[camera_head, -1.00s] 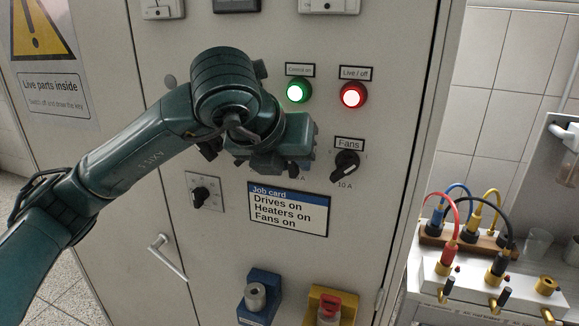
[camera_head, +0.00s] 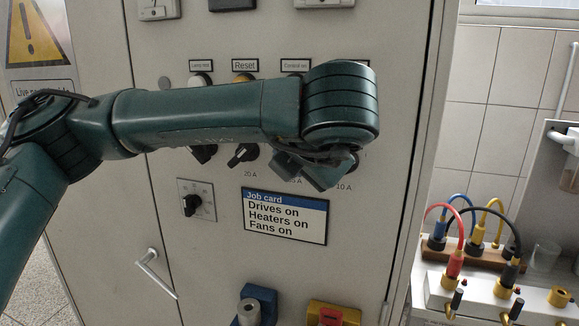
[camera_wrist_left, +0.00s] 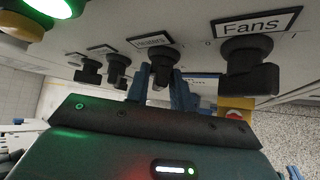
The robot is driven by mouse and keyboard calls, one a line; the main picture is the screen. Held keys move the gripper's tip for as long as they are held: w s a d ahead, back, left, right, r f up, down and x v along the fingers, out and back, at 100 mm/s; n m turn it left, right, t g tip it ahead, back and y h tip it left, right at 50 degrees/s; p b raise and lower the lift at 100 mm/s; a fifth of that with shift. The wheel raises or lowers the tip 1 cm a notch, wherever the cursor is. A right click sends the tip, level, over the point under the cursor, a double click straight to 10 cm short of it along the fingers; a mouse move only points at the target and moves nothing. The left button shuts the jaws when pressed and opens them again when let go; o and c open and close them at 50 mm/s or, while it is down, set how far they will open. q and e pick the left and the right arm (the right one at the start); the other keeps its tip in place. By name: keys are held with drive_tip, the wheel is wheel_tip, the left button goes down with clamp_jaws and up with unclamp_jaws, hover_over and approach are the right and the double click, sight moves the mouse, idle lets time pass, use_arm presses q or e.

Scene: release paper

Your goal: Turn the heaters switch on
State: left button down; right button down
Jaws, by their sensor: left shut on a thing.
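The heaters switch (camera_wrist_left: 160,72) is a dark rotary knob under a small label (camera_wrist_left: 151,40) that seems to read Heaters. In the left wrist view my left gripper (camera_wrist_left: 160,92) has its blue fingers on either side of this knob and is shut on it. In the head view the left gripper (camera_head: 312,172) is at the panel, and my wrist hides the heaters knob, so its angle cannot be read there. The job card (camera_head: 285,214) below reads Drives on, Heaters on, Fans on. My right gripper is not in view.
The Fans knob (camera_wrist_left: 248,68) is close on the right of my fingers in the wrist view. Two other knobs (camera_wrist_left: 117,68) (camera_wrist_left: 88,72) stand to the left. A small dial (camera_head: 194,203) and a door handle (camera_head: 155,271) are lower on the cabinet. A bench with cables (camera_head: 470,245) stands at right.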

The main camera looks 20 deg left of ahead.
use_arm(q)
drive_tip(key=shift+m+y+b, duration=0.3)
drive_tip(key=shift+y+b, duration=0.05)
drive_tip(key=shift+y, duration=0.05)
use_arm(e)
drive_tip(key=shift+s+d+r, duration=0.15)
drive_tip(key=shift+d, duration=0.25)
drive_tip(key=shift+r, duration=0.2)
use_arm(q)
drive_tip(key=c, duration=1.5)
unclamp_jaws()
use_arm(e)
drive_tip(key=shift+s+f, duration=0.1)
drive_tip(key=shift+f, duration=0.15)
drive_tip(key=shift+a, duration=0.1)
use_arm(q)
drive_tip(key=shift+s+d+r, duration=0.15)
drive_tip(key=shift+s+d, duration=0.05)
drive_tip(key=v, duration=1.2)
drive_tip(key=shift+s+d+b, duration=0.15)
drive_tip(key=shift+s+b, duration=0.2)
drive_tip(key=shift+b, duration=0.05)
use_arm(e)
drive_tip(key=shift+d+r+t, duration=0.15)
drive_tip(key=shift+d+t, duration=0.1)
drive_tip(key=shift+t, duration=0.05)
